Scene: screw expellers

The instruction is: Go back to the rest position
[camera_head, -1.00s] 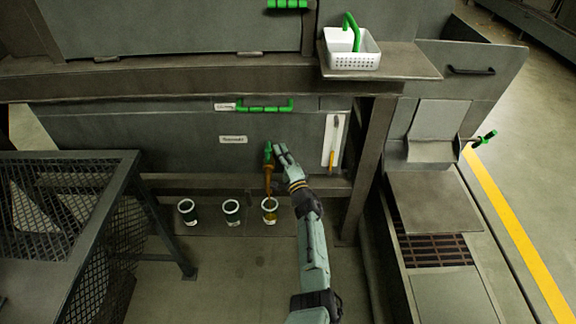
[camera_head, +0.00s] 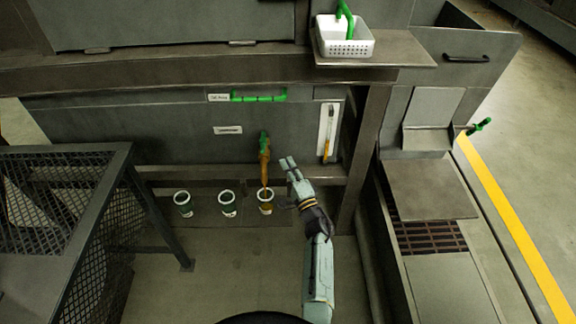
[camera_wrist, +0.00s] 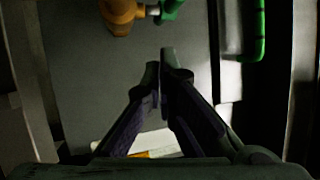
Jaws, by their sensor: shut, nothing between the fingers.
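My gripper (camera_head: 288,163) is shut and empty in the head view, just right of the green-handled tap (camera_head: 264,144) and apart from it. The tap sits on the grey machine's front, with a brown-orange stream below it reaching down to the rightmost cup (camera_head: 265,201). In the wrist view my gripper (camera_wrist: 163,56) has its fingertips together in the middle. The orange tap body (camera_wrist: 120,12) and its green handle (camera_wrist: 170,10) show at the top of that view.
Two more cups (camera_head: 183,204) (camera_head: 227,204) stand left of the rightmost one. A mesh-sided table (camera_head: 70,160) is at the left. A white basket (camera_head: 343,48) sits on a shelf above. A vertical gauge (camera_head: 328,133) is right of my gripper. Open floor lies in front.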

